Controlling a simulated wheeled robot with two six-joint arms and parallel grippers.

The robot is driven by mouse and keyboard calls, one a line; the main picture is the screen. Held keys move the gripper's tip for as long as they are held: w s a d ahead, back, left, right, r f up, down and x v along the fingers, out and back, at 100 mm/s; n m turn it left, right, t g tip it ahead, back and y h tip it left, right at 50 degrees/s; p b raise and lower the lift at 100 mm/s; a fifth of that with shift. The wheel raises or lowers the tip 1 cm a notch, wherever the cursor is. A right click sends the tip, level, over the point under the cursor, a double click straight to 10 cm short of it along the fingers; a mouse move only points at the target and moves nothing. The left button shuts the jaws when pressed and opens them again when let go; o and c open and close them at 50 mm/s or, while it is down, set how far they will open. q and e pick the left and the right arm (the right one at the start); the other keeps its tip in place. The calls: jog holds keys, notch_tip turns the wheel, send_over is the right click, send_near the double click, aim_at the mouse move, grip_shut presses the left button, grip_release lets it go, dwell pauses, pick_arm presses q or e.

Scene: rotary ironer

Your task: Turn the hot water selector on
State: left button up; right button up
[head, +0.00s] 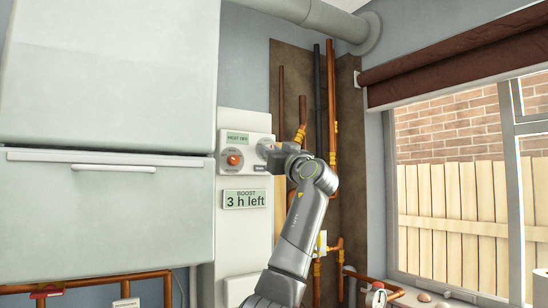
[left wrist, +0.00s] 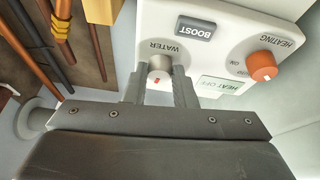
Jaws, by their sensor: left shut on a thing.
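The hot water selector (left wrist: 160,64) is a grey round knob under the word WATER on the white control panel (left wrist: 225,15). In the left wrist view a red mark shows on a pale part of it between my fingers. My left gripper (left wrist: 160,88) is shut on this knob, one finger on each side. In the head view my left gripper (head: 273,153) is at the right side of the control panel (head: 231,119) and covers most of the knob. The knob's exact setting is hard to read. My right gripper is not in view.
The orange heating knob (head: 233,160) sits left of the gripper, below a HEAT OFF display (head: 237,138). Copper pipes (head: 332,105) run close on the right. A large pale cabinet (head: 105,75) stands left; a window is far right.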

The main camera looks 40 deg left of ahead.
pick_arm(q)
jog(key=shift+s+a+r+m+t+h+b, duration=0.1)
jog(key=shift+m+t+h+b, duration=0.5)
jog(key=shift+m, duration=1.65)
jog(key=shift+s+d+r+m+t+h+b, duration=0.15)
jog(key=shift+m+t+h, duration=0.8)
jog(key=shift+m, duration=1.35)
jog(key=shift+s+a+m+t+h+b, duration=0.15)
jog(key=shift+m+t+h+b, duration=0.6)
jog(key=shift+m, duration=1.5)
jog(key=shift+p, duration=0.3)
jog(key=o, duration=1)
jog(key=shift+w, duration=0.1)
